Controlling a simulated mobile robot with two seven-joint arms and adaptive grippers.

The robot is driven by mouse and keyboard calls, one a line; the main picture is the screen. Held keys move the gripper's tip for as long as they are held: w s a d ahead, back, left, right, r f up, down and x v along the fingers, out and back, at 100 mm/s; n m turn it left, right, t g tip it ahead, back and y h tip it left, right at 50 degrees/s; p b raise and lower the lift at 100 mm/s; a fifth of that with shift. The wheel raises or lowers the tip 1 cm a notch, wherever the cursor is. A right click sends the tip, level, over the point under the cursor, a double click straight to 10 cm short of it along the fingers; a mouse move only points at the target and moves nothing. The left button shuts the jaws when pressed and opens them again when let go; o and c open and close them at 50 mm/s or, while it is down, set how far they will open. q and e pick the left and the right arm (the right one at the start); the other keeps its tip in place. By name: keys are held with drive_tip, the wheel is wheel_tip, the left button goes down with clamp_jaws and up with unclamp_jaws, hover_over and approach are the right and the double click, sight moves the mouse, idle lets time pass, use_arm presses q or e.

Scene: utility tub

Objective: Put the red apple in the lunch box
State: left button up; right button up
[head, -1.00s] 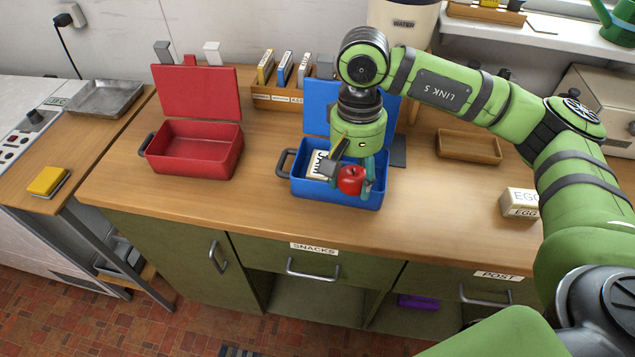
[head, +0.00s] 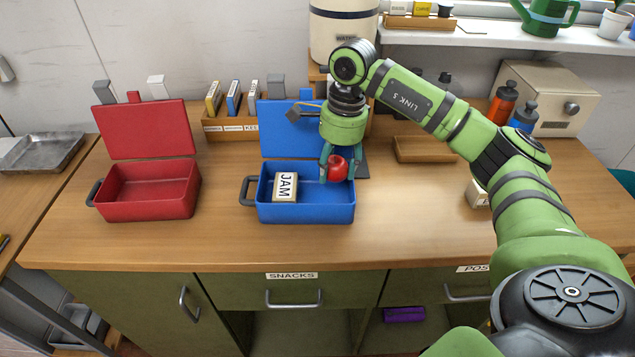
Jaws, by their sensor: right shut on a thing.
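The red apple (head: 338,169) is between the fingers of my right gripper (head: 338,166), which is shut on it. The gripper points down over the right part of an open blue lunch box (head: 300,213). The apple is at about the height of the box's opening; I cannot tell whether it touches the box. A box marked JAM (head: 284,188) lies in the left part of the blue box. An open red lunch box (head: 150,207) stands to the left and is empty. My left gripper is not in view.
A rack of labelled packets (head: 232,127) stands behind the boxes. A wooden tray (head: 425,149), an orange bottle (head: 503,102) and a blue bottle (head: 523,117) are to the right. A metal tray (head: 42,152) is far left. The counter front (head: 230,250) is clear.

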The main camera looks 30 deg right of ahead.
sight(317, 201)
drive_tip(key=a+f, duration=0.1)
drive_tip(key=w+a, duration=0.1)
drive_tip(key=a, duration=0.1)
drive_tip(key=shift+w+f+p, duration=0.15)
drive_tip(key=shift+f+p, duration=0.25)
wheel_tip(317, 201, down, 3)
drive_tip(key=shift+f+p, duration=0.1)
drive_tip(key=shift+p, duration=0.6)
drive_tip(key=shift+f, duration=0.5)
drive_tip(key=shift+f, duration=0.1)
drive_tip(key=o, duration=0.8)
drive_tip(key=shift+f, duration=0.1)
drive_tip(key=o, duration=0.4)
drive_tip(key=shift+o, duration=0.2)
